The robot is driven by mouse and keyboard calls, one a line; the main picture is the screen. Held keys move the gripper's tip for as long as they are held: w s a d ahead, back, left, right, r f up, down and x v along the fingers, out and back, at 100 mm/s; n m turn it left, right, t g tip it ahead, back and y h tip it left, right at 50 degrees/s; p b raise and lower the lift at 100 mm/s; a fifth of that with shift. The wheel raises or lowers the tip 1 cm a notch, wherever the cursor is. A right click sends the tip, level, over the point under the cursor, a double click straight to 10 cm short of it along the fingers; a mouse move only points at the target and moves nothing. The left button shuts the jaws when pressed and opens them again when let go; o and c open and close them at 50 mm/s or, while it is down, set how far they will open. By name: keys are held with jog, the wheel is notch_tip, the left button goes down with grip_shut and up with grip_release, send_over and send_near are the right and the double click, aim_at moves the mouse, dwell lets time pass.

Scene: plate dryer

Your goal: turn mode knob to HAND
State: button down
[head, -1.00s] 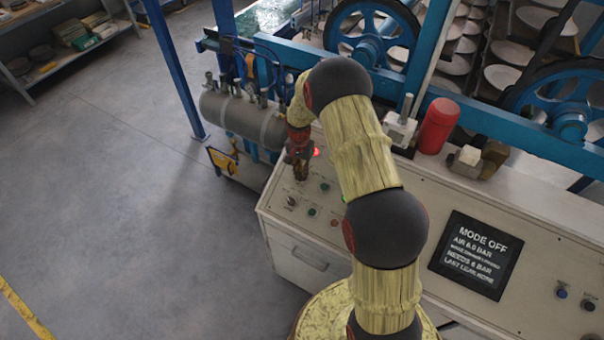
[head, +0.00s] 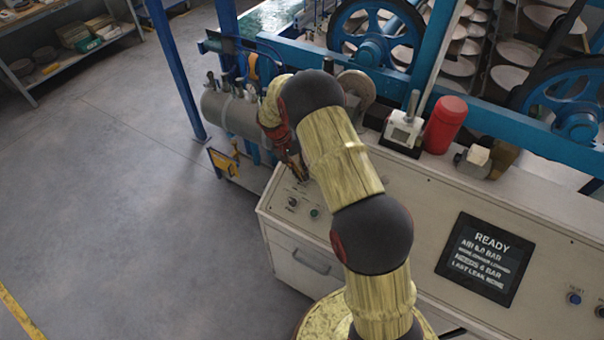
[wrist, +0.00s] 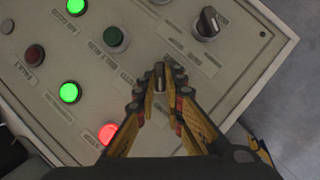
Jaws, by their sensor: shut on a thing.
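My gripper (head: 303,178) is at the left part of the sloped control panel. In the wrist view its two yellow fingers (wrist: 160,78) are closed together on a small upright grey knob, which I take for the mode knob (wrist: 159,70). The fingers hide most of it, and the label beside it is too small and blurred to read, so its pointing direction cannot be told. The display screen (head: 486,258) on the panel reads READY.
A black selector knob (wrist: 208,22) stands near the panel corner. Around my gripper are a green button (wrist: 115,38), a red button (wrist: 35,54), lit green lamps (wrist: 69,92) and a lit red lamp (wrist: 108,132). A red cylinder (head: 445,125) stands behind the panel.

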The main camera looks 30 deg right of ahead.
jog(key=shift+s+f, duration=0.25)
jog(key=c, duration=1.9)
grip_release()
jog(key=shift+w+r, duration=0.15)
jog(key=shift+w+a+r, duration=0.15)
jog(key=shift+w+r, duration=0.1)
jog(key=shift+r, duration=0.25)
jog(key=v, duration=1)
jog(key=shift+a+r, duration=0.15)
jog(key=shift+r, duration=0.15)
jog(key=shift+w+n, duration=0.15)
jog(key=shift+n, duration=0.15)
